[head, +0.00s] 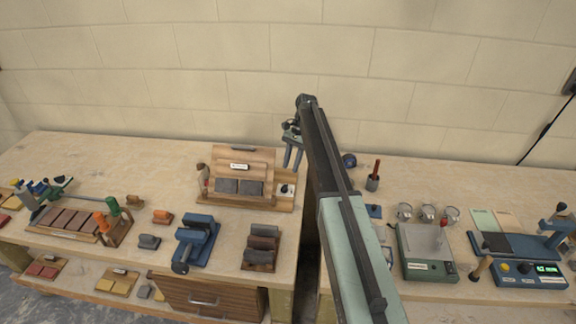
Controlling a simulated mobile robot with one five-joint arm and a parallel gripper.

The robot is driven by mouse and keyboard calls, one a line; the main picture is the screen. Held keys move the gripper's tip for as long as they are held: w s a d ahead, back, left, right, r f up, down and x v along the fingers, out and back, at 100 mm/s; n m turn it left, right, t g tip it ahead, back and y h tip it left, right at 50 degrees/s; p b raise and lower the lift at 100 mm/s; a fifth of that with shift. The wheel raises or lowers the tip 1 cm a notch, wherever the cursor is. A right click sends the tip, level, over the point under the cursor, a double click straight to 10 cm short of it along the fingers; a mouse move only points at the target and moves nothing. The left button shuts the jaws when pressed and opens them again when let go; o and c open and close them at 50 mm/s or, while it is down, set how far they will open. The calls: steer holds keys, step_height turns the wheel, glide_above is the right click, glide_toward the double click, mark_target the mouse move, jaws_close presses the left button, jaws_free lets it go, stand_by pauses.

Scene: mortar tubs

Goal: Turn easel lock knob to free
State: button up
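The wooden easel (238,166) stands at the back of the left bench, with a small white label on its slatted board and two dark grey blocks on its ledge. A small dark knob (285,189) sits on a pale plate at the easel's right side; it looks like the lock knob, but its setting is too small to read. My gripper (293,164) hangs from the end of my arm, a little above and behind the knob in the picture. Its two blue-grey fingers point down, apart, with nothing visible between them. It does not appear to touch the knob.
A blue clamp-like tool (195,243) and a rack of dark blocks (262,246) stand in front of the easel. A gap separates the benches behind my arm. Metal cups (428,213) and a green scale (425,252) stand right.

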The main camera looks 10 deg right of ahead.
steer(key=s+a+f+n+t+h, duration=0.1)
steer(key=s+n, duration=0.3)
steer(key=s, duration=1.1)
steer(key=s+a+f+n+t+h, duration=0.1)
steer(key=s+n, duration=0.4)
steer(key=s, duration=0.9)
steer(key=shift+s+t+h, duration=0.4)
steer(key=shift+t+h, duration=0.1)
steer(key=shift+h, duration=0.1)
steer(key=shift+o, duration=0.6)
steer(key=shift+s, duration=0.25)
steer(key=shift+a, duration=0.1)
